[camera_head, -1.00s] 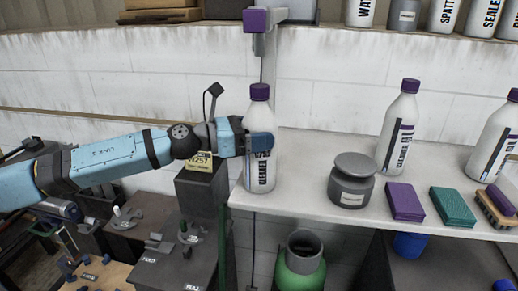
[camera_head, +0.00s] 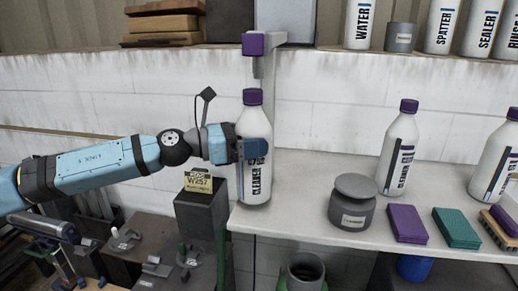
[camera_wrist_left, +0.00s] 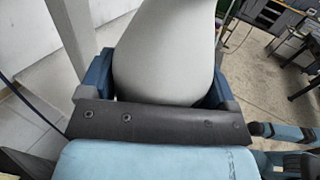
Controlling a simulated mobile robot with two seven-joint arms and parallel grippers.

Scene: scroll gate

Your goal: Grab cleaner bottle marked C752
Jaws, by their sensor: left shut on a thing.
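A white cleaner bottle with a purple cap (camera_head: 254,185) stands upright at the left end of the white shelf (camera_head: 300,215). In the left wrist view the bottle's pale body (camera_wrist_left: 165,55) fills the space between the fingers. Another cleaner bottle (camera_head: 398,150) stands further right, its number too small to read. A third similar bottle (camera_head: 495,165) stands at the right edge. My right gripper is out of view.
A grey lidded jar (camera_head: 352,205), a purple sponge (camera_head: 407,223) and a teal sponge (camera_head: 456,228) sit on the shelf. A grey post with a purple end (camera_head: 254,45) rises behind the held bottle. A yellow W257 tag (camera_head: 198,181) is left of it.

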